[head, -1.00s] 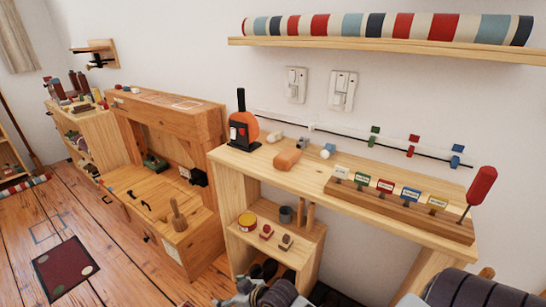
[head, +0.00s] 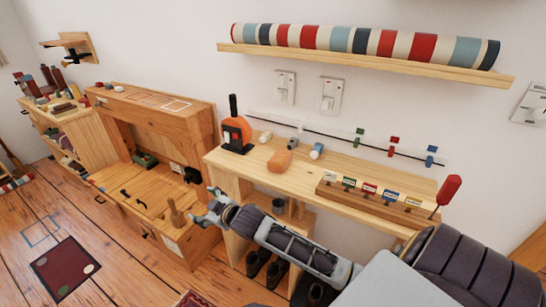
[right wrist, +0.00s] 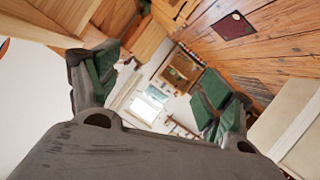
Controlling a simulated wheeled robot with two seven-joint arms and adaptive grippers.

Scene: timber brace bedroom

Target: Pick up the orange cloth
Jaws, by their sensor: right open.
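I cannot make out the orange lump in that view. My left gripper is not in view.
A black stand with an orange disc (head: 236,133) stands left of the lump. A wooden strip with labelled tags (head: 375,196) and a red-handled tool (head: 448,189) stand to the right. A wall shelf (head: 365,62) holds a striped roll above.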

